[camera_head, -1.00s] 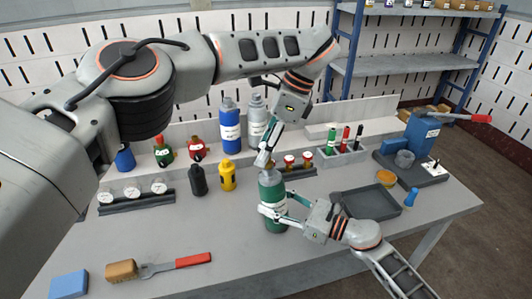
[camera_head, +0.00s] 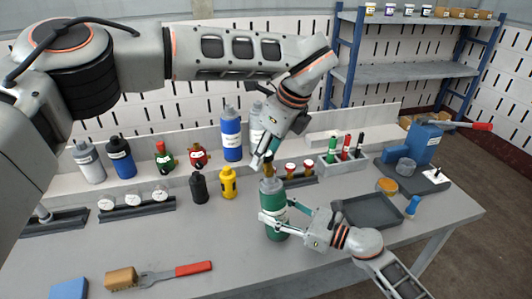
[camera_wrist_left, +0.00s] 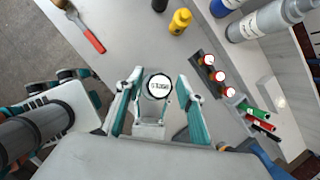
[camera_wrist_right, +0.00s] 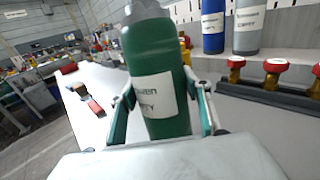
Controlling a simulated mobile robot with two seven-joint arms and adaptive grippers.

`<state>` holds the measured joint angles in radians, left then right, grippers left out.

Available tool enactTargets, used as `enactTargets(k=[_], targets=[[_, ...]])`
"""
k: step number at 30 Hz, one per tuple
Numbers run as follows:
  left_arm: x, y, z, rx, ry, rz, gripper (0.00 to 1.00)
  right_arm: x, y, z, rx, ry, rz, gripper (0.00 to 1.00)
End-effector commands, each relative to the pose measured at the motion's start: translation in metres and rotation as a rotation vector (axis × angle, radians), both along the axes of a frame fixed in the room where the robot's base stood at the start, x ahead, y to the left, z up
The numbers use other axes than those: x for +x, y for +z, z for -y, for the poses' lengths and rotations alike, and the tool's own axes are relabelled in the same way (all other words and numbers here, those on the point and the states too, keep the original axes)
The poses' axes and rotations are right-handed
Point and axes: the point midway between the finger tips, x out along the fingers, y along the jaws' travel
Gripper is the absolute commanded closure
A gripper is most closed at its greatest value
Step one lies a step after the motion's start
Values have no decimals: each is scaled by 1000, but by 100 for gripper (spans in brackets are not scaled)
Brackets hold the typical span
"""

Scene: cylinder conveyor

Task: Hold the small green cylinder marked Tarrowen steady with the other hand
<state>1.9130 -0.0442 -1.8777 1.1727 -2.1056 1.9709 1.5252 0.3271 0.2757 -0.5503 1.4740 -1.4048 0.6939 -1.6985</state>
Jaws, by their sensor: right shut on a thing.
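The green cylinder (camera_head: 278,208), with a grey top and a white label, is upright near the middle of the table. It fills the middle of the right wrist view (camera_wrist_right: 155,60), where its label is only partly readable. My right gripper (camera_head: 272,222) is shut on its body, one finger on each side. I cannot tell whether its base touches the table. My left gripper (camera_head: 263,165) points down just above the cylinder's top, fingers apart and empty.
A rack of red-capped brass valves (camera_head: 308,168) is close behind the cylinder. A yellow bottle (camera_head: 228,183) and a black bottle (camera_head: 199,188) stand to its left. A dark tray (camera_head: 372,211) lies right. The table front holds a red-handled spatula (camera_head: 190,269) and has free room.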

Motion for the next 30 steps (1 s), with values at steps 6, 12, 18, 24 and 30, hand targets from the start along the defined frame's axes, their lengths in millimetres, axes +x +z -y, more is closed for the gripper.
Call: enactTargets(k=[6, 12, 18, 24, 30], targets=[[0, 0, -1, -2, -32, 4, 62, 0, -2, 0, -3, -1, -1, 78], [-1, 0, -2, -22, -272, 36, 62, 0, -2, 0, -3, -1, -1, 78], [0, -1, -2, -37, -488, 67, 62, 0, -2, 0, -3, -1, -1, 78], [0, 0, 0, -39, -518, 72, 62, 0, -2, 0, -3, 0, -1, 78], [0, -1, -1, -42, -558, 77, 62, 0, -2, 0, -3, -1, -1, 78]])
